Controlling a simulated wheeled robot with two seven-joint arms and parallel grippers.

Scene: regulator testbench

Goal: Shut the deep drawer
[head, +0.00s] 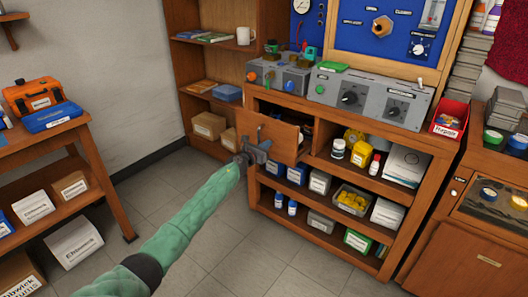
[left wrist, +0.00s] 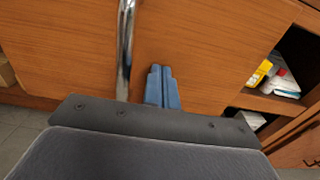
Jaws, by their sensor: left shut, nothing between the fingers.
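The deep drawer (head: 282,138) is at the left end of the wooden test bench, below its top. Its front stands out from the bench, with a dark gap showing to its right. My left gripper (head: 262,147) is at the drawer front, shut and empty. In the left wrist view, the shut blue fingertips (left wrist: 162,72) point at the plain wooden drawer front (left wrist: 205,40), just right of its upright metal handle (left wrist: 125,45). I cannot tell whether they touch the wood. My right gripper is not in view.
Bench shelves hold bottles and a bin of yellow parts (head: 352,199). Grey control boxes (head: 372,97) stand on the bench top. A side table (head: 70,140) with an orange case (head: 34,95) is at left. The tiled floor (head: 215,255) before the bench is clear.

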